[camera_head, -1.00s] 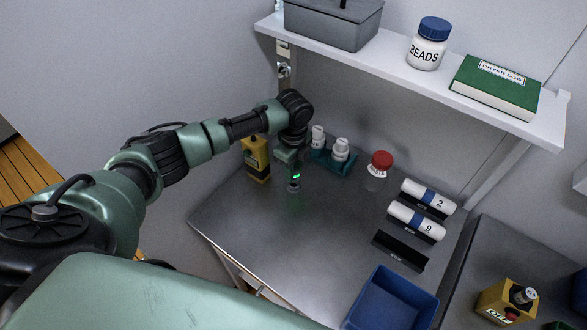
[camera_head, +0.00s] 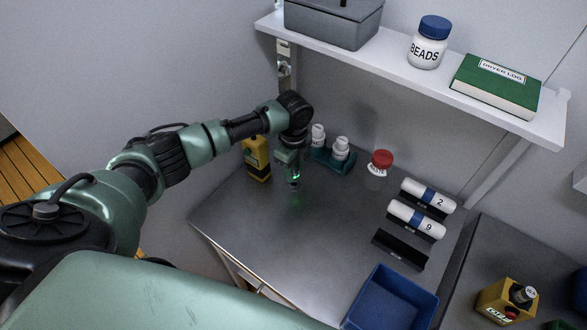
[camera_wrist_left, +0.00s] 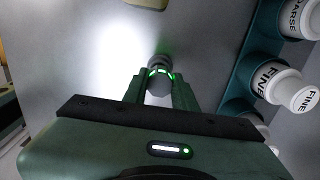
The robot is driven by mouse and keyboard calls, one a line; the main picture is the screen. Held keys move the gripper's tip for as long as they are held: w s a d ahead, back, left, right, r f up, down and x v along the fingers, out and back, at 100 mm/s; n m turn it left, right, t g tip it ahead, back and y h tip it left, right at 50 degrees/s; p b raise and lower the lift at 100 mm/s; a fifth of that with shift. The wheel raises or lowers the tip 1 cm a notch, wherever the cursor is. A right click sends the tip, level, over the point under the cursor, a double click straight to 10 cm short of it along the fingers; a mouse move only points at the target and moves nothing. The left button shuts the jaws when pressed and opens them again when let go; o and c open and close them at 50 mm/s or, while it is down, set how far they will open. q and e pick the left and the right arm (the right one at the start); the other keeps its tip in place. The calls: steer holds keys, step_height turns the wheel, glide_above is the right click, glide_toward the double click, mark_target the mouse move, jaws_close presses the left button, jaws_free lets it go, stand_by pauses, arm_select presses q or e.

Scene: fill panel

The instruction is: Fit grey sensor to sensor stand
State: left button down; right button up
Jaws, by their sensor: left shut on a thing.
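My left gripper (camera_head: 293,179) points down over the left part of the grey bench, and it also shows in the left wrist view (camera_wrist_left: 159,86). It is shut on the grey sensor (camera_wrist_left: 159,72), a small dark-grey rounded piece between the fingertips, lit by green light. The sensor appears just above the bench top. I cannot pick out the sensor stand with certainty. A teal rack (camera_wrist_left: 237,88) with white pieces marked FINE and COARSE stands beside the gripper, and shows behind it in the head view (camera_head: 333,163). My right gripper is not in view.
A yellow container (camera_head: 257,160) stands close left of the gripper. A red-lidded jar (camera_head: 380,162), white rolls (camera_head: 417,222) on black cradles, an empty black cradle (camera_head: 400,249) and a blue bin (camera_head: 392,303) lie rightward. A shelf (camera_head: 400,72) overhangs the back. The bench middle is clear.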

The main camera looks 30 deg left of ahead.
arm_select(q)
steer(key=shift+f+b, duration=0.6)
steer(key=shift+f, duration=0.45)
steer(key=c, duration=1.1)
jaws_free()
steer(key=shift+o, duration=0.2)
step_height(320, 180, up, 7)
steer(key=shift+f+b, duration=0.1)
steer(key=shift+b, duration=0.9)
steer(key=shift+r, duration=0.5)
steer(key=shift+f, duration=0.1)
